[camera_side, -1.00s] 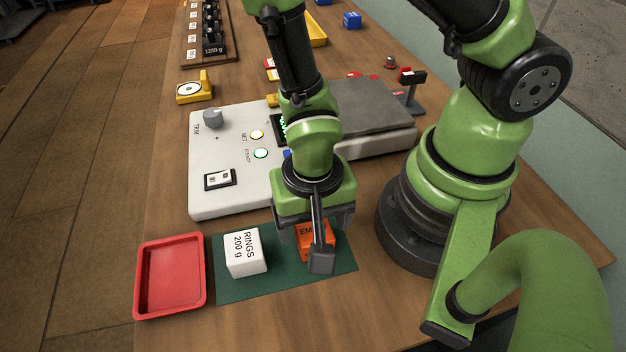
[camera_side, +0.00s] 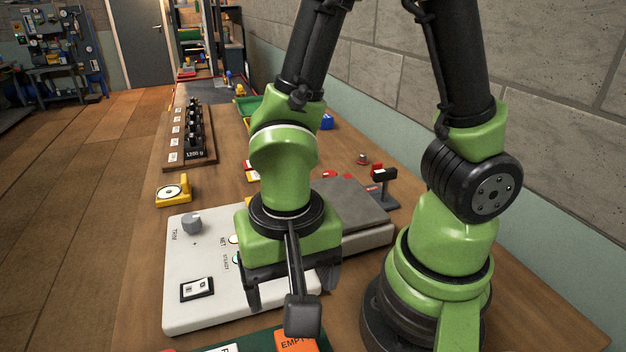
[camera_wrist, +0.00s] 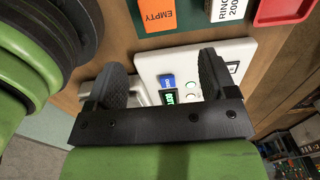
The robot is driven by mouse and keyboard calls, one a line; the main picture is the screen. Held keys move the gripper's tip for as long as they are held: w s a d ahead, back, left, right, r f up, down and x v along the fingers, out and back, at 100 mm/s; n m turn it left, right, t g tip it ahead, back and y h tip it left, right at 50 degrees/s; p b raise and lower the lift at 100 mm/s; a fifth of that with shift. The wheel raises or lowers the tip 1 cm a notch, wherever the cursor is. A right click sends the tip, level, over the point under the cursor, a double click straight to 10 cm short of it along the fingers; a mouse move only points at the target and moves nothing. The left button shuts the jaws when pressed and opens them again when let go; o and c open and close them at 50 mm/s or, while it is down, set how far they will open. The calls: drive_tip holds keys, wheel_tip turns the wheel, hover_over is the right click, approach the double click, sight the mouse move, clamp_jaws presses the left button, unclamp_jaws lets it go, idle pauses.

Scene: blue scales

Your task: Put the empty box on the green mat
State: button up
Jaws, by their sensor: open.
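The orange box marked EMPTY (camera_side: 297,342) is on the green mat (camera_side: 262,338) at the bottom edge of the side view, partly cut off. In the wrist view the orange box (camera_wrist: 157,16) lies at the top, with the mat (camera_wrist: 192,16) to its right. My gripper (camera_side: 292,298) is open, with nothing between its fingers, and is raised above the box. In the wrist view my gripper's two fingers (camera_wrist: 162,70) are spread apart, with the scale behind them.
A white RINGS box (camera_wrist: 228,10) stands beside the orange box, then a red tray (camera_wrist: 283,11). The white scale (camera_side: 190,260) lies behind the mat. A yellow dial piece (camera_side: 174,191) and a rack of black weights (camera_side: 192,135) stand farther back.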

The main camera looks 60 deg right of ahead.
drive_tip(key=d+r+n+t+y, duration=0.1)
drive_tip(key=d+r+n+t, duration=0.1)
drive_tip(key=r, duration=0.6)
drive_tip(key=d+r+n+t+y, duration=0.1)
drive_tip(key=d+r+n+t, duration=0.2)
drive_tip(key=r, duration=0.6)
drive_tip(key=s+d+t, duration=0.1)
drive_tip(key=d+t, duration=0.1)
drive_tip(key=d, duration=0.1)
drive_tip(key=shift+d+r, duration=0.2)
drive_tip(key=shift+d, duration=0.05)
